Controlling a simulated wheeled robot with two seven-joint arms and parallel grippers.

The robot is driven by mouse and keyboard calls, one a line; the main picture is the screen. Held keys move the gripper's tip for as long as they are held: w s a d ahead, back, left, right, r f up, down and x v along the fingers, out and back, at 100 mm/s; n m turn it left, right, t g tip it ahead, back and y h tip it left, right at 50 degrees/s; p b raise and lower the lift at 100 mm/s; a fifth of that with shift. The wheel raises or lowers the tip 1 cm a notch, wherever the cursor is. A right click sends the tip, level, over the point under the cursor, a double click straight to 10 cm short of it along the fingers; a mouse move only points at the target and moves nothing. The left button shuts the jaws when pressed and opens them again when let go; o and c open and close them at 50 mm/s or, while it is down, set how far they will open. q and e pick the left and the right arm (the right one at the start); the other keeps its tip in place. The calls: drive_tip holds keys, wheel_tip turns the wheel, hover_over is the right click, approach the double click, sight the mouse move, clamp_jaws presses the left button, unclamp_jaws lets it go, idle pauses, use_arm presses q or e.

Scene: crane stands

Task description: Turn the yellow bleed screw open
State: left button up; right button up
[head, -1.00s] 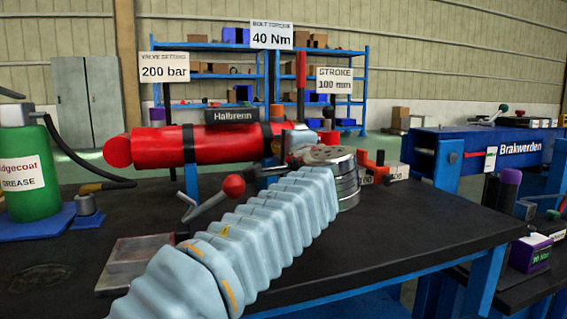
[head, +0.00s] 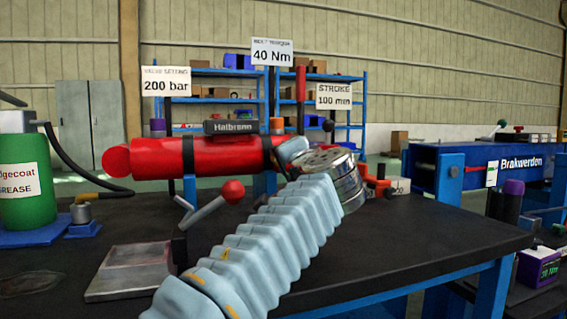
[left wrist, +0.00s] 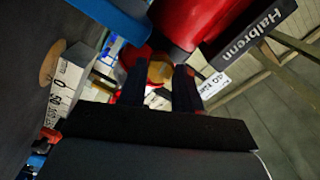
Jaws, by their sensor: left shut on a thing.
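The red cylinder marked Halbrenn (head: 150,154) lies across the stand on the bench. My left arm, in a pale blue sleeve, reaches from the bottom to the cylinder's right end. It hides the left gripper's fingers in the head view. In the left wrist view the two dark fingers of my left gripper (left wrist: 159,78) are shut on the yellow bleed screw (left wrist: 159,68), one finger on each side. The screw sits close beside the red cylinder's end and is partly hidden by the fingers. The screw does not show in the head view. My right gripper is not in view.
A lever with a red ball (head: 233,191) stands close left of my arm. A grey metal plate (head: 135,267) lies at the bench's front left, a green grease drum (head: 22,185) behind it. Orange parts (head: 378,182) lie beyond my wrist. The bench top at right is clear.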

use_arm(q)
drive_tip(key=shift+f, duration=0.1)
drive_tip(key=o, duration=1.1)
drive_tip(key=shift+c, duration=0.2)
drive_tip(key=b+v, duration=0.2)
drive_tip(key=v, duration=1.1)
drive_tip(key=shift+s, duration=0.35)
drive_tip(key=shift+d, duration=0.15)
